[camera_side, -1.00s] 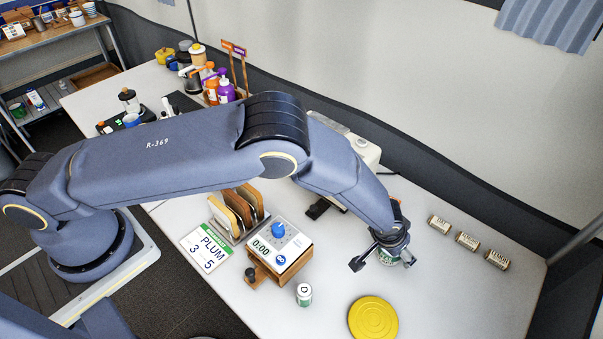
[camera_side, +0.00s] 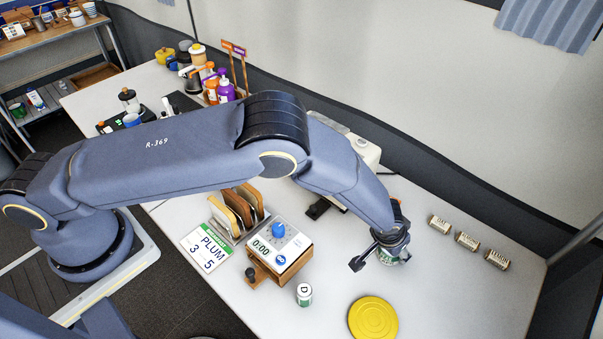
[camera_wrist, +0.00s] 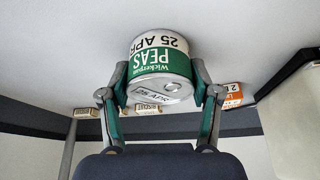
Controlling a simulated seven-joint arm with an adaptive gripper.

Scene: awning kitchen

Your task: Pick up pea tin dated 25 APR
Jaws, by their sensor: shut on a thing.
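The pea tin (camera_wrist: 158,65) is silver with a green label. In the wrist view its label reads "PEAS" and "25 APR", and its lid also bears a date. My gripper (camera_wrist: 160,92) is shut on the tin, one finger on each side. In the side view my gripper (camera_side: 385,252) is at the right part of the table, and the tin (camera_side: 394,258) shows partly behind and below the fingers. I cannot tell whether the tin touches the table.
A timer box (camera_side: 279,246) stands to the left. Several small labelled blocks (camera_side: 466,241) sit at the right. Bare table lies between them and my gripper.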

